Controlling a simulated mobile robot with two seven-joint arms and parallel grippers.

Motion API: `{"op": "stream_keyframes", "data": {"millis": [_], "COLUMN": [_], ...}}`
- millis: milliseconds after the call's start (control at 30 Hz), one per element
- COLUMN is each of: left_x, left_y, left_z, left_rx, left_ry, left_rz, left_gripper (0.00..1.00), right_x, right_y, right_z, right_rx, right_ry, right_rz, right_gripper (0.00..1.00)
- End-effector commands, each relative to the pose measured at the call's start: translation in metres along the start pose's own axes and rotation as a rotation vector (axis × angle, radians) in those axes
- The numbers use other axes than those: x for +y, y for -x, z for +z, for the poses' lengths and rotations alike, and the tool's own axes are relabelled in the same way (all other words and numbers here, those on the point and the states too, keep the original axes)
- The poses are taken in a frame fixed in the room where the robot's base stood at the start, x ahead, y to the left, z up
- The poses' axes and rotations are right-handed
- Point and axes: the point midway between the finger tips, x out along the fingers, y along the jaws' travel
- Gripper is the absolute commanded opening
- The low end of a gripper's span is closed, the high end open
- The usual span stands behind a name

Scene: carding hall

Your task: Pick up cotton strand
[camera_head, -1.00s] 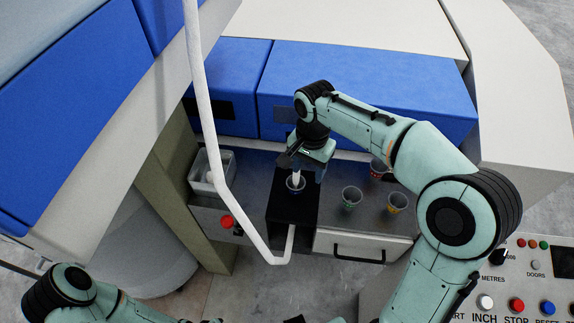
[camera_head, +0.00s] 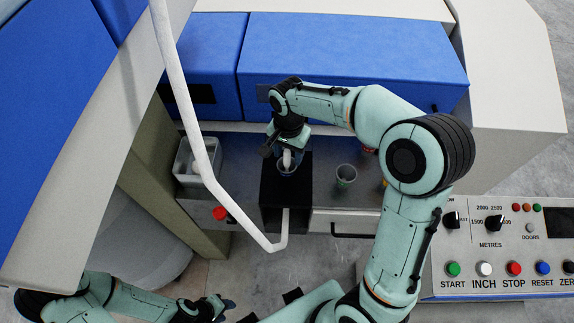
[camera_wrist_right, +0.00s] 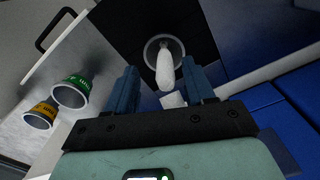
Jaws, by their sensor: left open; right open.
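The cotton strand (camera_wrist_right: 165,70) is a short white piece standing out of a round cup (camera_wrist_right: 151,50) in the right wrist view. It lies between the two spread fingers of my right gripper (camera_wrist_right: 163,90), apart from both. In the head view the strand (camera_head: 287,158) shows small below my right gripper (camera_head: 290,146), and the cup (camera_head: 287,170) sits on a black block. My left gripper (camera_head: 222,304) is open and empty near the bottom edge, far from the strand.
The black block (camera_head: 270,205) carries the cup. Beside it stand a grey-green cup (camera_head: 345,176) and a partly hidden yellow one. A white bent bar (camera_head: 215,185) crosses in front at left. A white bin (camera_head: 186,160), a red knob (camera_head: 220,213) and a control panel (camera_head: 500,250) are nearby.

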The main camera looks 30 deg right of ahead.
Motion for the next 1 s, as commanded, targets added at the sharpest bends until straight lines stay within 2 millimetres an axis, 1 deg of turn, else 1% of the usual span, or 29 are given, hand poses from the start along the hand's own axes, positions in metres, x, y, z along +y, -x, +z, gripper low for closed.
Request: {"op": "stream_keyframes", "data": {"millis": [100, 233, 333, 533, 567, 600, 667, 700, 733, 1000], "left_x": [0.002, 0.001, 0.001, 0.001, 0.001, 0.001, 0.001, 0.001, 0.001, 0.001], "left_y": [0.003, 0.002, 0.002, 0.002, 0.002, 0.002, 0.001, 0.001, 0.001, 0.001], "left_z": [-0.002, -0.001, -0.001, -0.001, -0.001, -0.001, -0.001, -0.001, -0.001, -0.001], "left_rx": [0.003, 0.002, 0.002, 0.002, 0.002, 0.002, 0.002, 0.002, 0.002, 0.001], "left_ry": [-0.001, -0.001, -0.001, -0.001, -0.001, -0.001, -0.001, -0.001, -0.001, 0.0], "left_rz": [0.001, 0.001, 0.001, 0.001, 0.001, 0.001, 0.0, 0.001, 0.001, 0.0], "left_gripper": [0.43, 0.43, 0.43, 0.43, 0.43, 0.43, 0.43, 0.43, 0.43, 0.43], "right_x": [-0.004, -0.005, -0.005, -0.004, -0.004, -0.004, -0.004, -0.004, -0.004, -0.005], "right_y": [-0.019, -0.036, -0.042, -0.044, -0.044, -0.045, -0.045, -0.045, -0.046, -0.046], "right_z": [-0.003, -0.003, -0.003, -0.003, -0.002, -0.002, -0.002, -0.002, -0.002, 0.0], "right_rx": [-0.003, -0.002, -0.001, -0.002, -0.003, -0.004, -0.004, -0.004, -0.005, -0.006], "right_ry": [0.0, 0.0, 0.0, 0.0, 0.0, 0.0, 0.0, 0.0, 0.0, 0.003], "right_rz": [0.005, 0.003, 0.002, 0.004, 0.005, 0.006, 0.006, 0.005, 0.005, 0.003], "right_gripper": [0.53, 0.53, 0.53, 0.53, 0.5, 0.37, 0.18, 0.05, 0.0, 0.0]}}
